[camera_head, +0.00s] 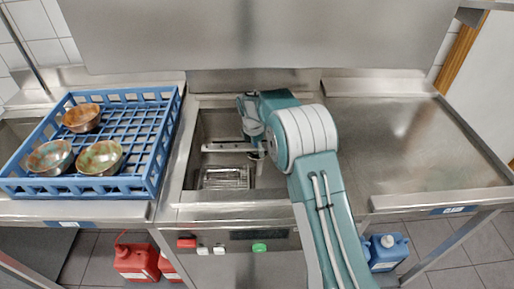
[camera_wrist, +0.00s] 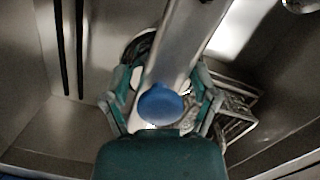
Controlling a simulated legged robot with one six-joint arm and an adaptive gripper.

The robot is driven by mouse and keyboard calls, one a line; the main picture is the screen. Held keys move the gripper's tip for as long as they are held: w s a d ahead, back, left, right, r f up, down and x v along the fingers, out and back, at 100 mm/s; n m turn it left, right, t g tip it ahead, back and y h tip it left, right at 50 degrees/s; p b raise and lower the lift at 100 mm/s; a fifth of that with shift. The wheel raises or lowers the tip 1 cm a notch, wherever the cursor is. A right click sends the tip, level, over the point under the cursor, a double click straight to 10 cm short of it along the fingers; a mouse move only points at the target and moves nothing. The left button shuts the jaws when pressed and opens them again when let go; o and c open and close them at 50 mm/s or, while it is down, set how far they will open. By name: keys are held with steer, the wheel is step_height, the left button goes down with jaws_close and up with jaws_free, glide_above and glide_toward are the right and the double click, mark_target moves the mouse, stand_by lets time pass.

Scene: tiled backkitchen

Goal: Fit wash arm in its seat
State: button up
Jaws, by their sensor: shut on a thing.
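The wash arm is a long grey metal bar (camera_head: 226,147) lying across the open basin in the head view. In the wrist view the wash arm (camera_wrist: 180,50) runs from the top down between my fingers, with a round blue cap (camera_wrist: 160,103) at its near end. My gripper (camera_wrist: 163,85) is shut on the wash arm near that cap. In the head view my gripper (camera_head: 256,152) is inside the basin, partly hidden by my arm. A round rim (camera_wrist: 136,44) shows partly behind the bar; I cannot tell if it is the seat.
A wire rack (camera_head: 224,178) lies low in the steel basin (camera_head: 190,160), whose walls are close around my gripper. A blue crate (camera_head: 168,130) with several bowls stands at left. The right drainboard (camera_head: 410,140) is clear. Buttons (camera_head: 260,247) line the front.

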steer(key=shift+s+f, duration=0.25)
steer(key=shift+f, duration=0.2)
steer(key=o, duration=1.2)
steer(key=shift+d, duration=0.1)
steer(key=shift+w, duration=0.1)
steer(key=r, duration=0.3)
steer(key=a+r, duration=0.1)
steer(key=r, duration=0.7)
steer(key=shift+a+r, duration=0.25)
steer(key=shift+r, duration=0.2)
steer(key=shift+s, duration=0.2)
